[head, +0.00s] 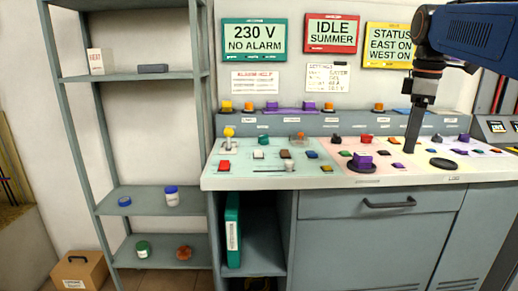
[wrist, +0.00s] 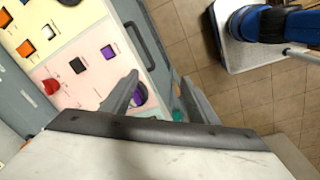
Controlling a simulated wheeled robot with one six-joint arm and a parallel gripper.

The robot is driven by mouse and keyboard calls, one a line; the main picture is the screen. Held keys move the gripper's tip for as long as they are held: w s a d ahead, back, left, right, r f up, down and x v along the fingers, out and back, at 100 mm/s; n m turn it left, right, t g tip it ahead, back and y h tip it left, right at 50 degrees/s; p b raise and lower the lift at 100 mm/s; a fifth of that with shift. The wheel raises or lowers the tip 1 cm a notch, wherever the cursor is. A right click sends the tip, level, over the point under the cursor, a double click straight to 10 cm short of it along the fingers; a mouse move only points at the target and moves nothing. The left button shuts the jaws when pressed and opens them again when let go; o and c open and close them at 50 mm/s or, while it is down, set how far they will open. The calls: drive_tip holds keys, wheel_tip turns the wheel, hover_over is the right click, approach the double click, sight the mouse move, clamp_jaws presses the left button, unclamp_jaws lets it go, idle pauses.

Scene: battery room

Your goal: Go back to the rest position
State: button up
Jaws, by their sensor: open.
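My gripper (head: 412,150) hangs from the blue arm over the right half of the control desk (head: 300,181) in the head view. In the wrist view my gripper (wrist: 160,84) shows two grey fingers spread apart with nothing held between them. A purple knob (wrist: 138,96) shows partly behind the left finger; I cannot tell whether they touch. In the head view a purple block-shaped knob (head: 362,159) stands on a dark round base, left of the gripper. The fingertips are too small in the head view to tell their height over the panel.
The desk carries several coloured buttons, a yellow-topped lever (head: 229,134) and a black disc (head: 443,163). Signs, including a green-framed one (head: 254,38), hang behind. A grey shelf unit (head: 150,198) stands left, with a cardboard box (head: 80,270) on the floor. Tiled floor (wrist: 270,97) lies clear before the desk.

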drive_tip(key=s+a+f+m+t, duration=0.1)
drive_tip(key=s+a+f+m, duration=0.2)
drive_tip(key=s+f, duration=0.4)
drive_tip(key=s+a+f+m+t, duration=0.1)
drive_tip(key=s+a+f+m, duration=0.2)
drive_tip(key=s+f, duration=0.5)
drive_tip(key=s+a+f+m+t, duration=0.1)
drive_tip(key=s+a+f+m, duration=0.2)
drive_tip(key=f, duration=1.1)
drive_tip(key=s+m, duration=0.2)
drive_tip(key=s, duration=0.3)
drive_tip(key=shift+a+m, duration=0.15)
drive_tip(key=shift+m, duration=0.15)
